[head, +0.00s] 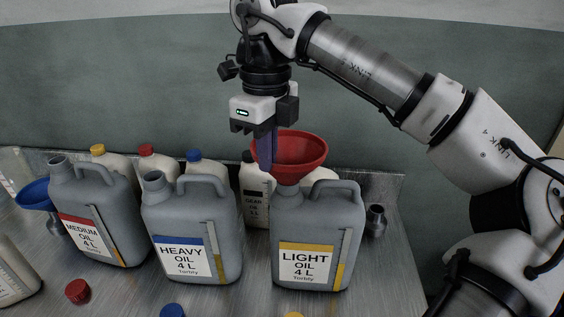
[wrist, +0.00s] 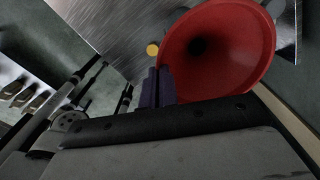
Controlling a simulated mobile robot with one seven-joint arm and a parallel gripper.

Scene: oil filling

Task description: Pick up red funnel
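The red funnel (head: 299,148) sits upright, wide mouth up, at the top of the grey light oil can (head: 318,235). Its spout and the can's opening are hidden. In the wrist view the funnel (wrist: 235,50) fills the upper right, and I look into its dark hole. My gripper (head: 266,168) points down at the funnel's left rim. Its purple fingers (wrist: 158,72) are close together, with the rim's edge running between the tips. They look shut on the thin rim.
Grey heavy oil (head: 190,235) and medium oil (head: 98,215) cans stand to the left. White bottles with yellow, red and blue caps (head: 193,155) stand behind. A blue funnel (head: 35,195) is at far left. A red cap (head: 78,291) lies in front. A small metal piece (head: 375,220) stands right.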

